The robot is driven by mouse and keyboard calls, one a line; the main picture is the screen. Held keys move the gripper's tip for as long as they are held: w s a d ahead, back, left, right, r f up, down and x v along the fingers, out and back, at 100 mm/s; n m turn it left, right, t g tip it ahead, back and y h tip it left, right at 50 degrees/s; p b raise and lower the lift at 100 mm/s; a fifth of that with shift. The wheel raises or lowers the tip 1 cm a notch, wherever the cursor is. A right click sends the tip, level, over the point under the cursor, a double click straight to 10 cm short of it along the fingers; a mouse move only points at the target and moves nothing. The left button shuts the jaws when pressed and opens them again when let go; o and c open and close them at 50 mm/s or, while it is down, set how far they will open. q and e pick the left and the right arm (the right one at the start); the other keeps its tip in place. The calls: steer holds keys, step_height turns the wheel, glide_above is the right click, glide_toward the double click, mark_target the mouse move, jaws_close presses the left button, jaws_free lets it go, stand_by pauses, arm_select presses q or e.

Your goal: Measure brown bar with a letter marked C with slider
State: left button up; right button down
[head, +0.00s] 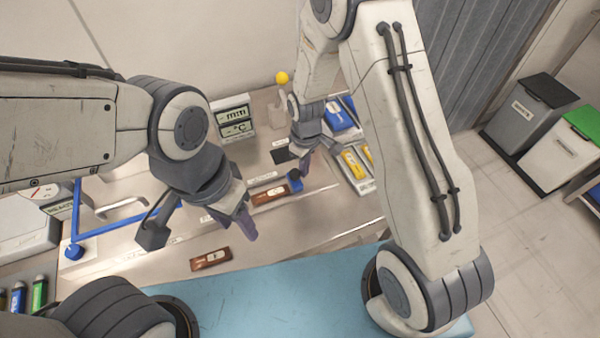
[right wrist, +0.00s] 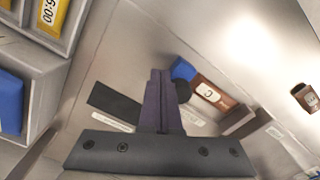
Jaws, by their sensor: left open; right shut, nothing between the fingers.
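A brown bar marked C (right wrist: 210,92) lies on the metal bench in the right wrist view, its white label readable. It also shows in the head view (head: 270,195), where its letter is too small to read. My left gripper (head: 243,222) is open and empty, left of and nearer than the bar.
A second brown bar (head: 210,259) lies at the bench's front. Displays reading mm and °C (head: 235,121) stand behind. Trays with yellow (head: 354,163) and blue (head: 340,118) items are at right. A blue bent frame (head: 115,220) and a yellow ball (head: 282,78) also stand here.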

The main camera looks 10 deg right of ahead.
steer(key=shift+s+a, duration=0.2)
steer(key=shift+a, duration=0.9)
stand_by(2.9)
steer(key=shift+d, duration=0.15)
steer(key=shift+w+d, duration=0.2)
steer(key=shift+d, duration=0.7)
step_height(320, 180, up, 8)
steer(key=p, duration=0.6)
steer(key=shift+p, duration=0.3)
